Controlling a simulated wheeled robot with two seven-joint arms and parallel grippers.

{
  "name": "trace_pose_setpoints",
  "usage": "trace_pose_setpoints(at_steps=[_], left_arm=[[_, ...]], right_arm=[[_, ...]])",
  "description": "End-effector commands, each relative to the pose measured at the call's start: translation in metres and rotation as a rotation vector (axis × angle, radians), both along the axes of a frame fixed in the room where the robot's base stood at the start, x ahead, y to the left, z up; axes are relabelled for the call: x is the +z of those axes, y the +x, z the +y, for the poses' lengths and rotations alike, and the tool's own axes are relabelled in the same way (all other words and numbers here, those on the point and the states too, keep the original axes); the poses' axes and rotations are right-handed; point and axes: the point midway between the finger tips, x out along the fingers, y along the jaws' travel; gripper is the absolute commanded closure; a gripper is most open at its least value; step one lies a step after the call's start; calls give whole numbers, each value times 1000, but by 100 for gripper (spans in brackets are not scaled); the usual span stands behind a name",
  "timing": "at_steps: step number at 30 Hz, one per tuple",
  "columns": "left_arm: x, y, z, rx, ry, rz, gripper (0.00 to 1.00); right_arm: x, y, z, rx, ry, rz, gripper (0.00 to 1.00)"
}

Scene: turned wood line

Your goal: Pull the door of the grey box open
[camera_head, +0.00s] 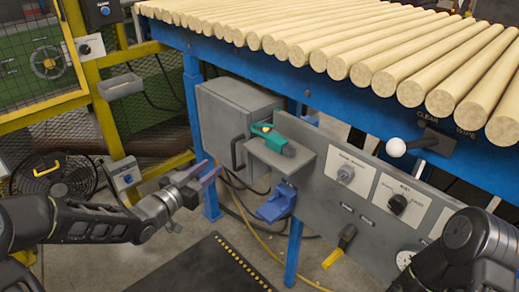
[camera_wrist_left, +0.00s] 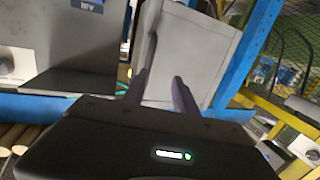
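The grey box (camera_head: 222,118) hangs under the blue frame in the head view, and its door looks closed. A black bar handle (camera_head: 237,153) is on the door's right part. My left gripper (camera_head: 207,169) is just left of the handle and slightly below it, with its two fingers apart and nothing between them. In the left wrist view the open fingers (camera_wrist_left: 159,76) point at the grey box (camera_wrist_left: 195,50). I cannot tell from these views whether a finger touches the door. My right arm shows at the lower right of the head view, but its gripper is out of the picture.
A grey shelf (camera_head: 281,153) with a green-handled tool (camera_head: 272,138) juts out right of the box. A blue holder (camera_head: 277,204) is below it. A panel with knobs (camera_head: 375,195) extends right. Turned logs (camera_head: 330,45) lie above. A yellow post (camera_head: 103,115) stands left.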

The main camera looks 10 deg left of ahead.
Motion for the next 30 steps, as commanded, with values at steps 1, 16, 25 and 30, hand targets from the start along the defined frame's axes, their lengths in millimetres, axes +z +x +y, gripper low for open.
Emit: trace_pose_setpoints(at_steps=[1, 16, 25, 30], left_arm=[[10, 0, -6, -29, 7, -33, 66], [20, -3, -16, -71, -3, -78, 66], [18, 26, -31, -71, -5, -78, 66], [18, 49, -44, -72, -4, -77, 66]], right_arm=[[2, 0, 0, 1, 0, 1, 100], [1, 0, 1, 1, 1, 0, 100], [-8, 2, -2, -3, -2, -3, 100], [-13, 3, -3, -8, -5, -6, 100]])
